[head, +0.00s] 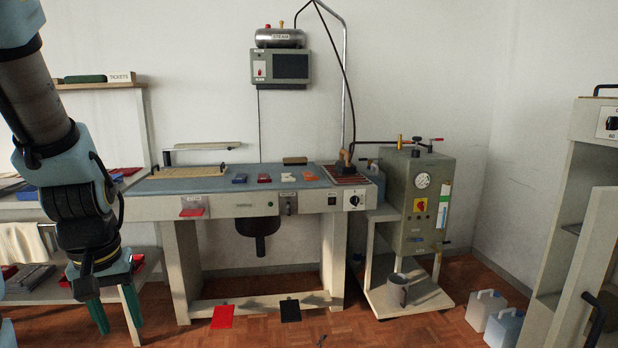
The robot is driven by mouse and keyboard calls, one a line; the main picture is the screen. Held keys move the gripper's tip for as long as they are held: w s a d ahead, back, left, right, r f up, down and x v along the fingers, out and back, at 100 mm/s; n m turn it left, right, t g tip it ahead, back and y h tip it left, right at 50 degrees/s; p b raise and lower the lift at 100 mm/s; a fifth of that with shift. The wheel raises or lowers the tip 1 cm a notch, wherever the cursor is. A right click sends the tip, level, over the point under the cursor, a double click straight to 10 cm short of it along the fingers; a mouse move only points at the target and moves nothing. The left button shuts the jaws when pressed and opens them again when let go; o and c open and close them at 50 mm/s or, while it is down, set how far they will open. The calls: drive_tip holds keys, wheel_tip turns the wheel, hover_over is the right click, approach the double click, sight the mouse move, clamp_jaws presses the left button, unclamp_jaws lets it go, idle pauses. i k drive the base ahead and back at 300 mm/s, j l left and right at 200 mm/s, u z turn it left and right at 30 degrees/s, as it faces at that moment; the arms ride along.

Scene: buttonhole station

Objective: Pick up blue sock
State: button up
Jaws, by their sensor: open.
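A small dark blue item (240,178) lies on the blue-grey top of the work table (215,183), left of a red item. It may be the blue sock, but it is too small to tell its shape. My gripper (118,313) hangs at the lower left with its green fingers apart, pointing down, with nothing between them. It is in front of the left shelf unit, well to the left of the blue item, lower than the table top and apart from it.
A red item (264,178) and white and orange items (309,177) lie in a row right of the blue one. A wooden board (184,172) is on the left of the table top. A boiler (416,200) stands right. Floor in front is mostly clear.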

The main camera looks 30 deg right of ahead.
sight(240, 176)
drive_tip(key=u, duration=0.25)
drive_tip(key=i+l+u, duration=0.1)
drive_tip(key=l+u, duration=0.85)
drive_tip(key=l, duration=1.15)
drive_tip(key=l+u, duration=0.2)
drive_tip(key=l, duration=1.05)
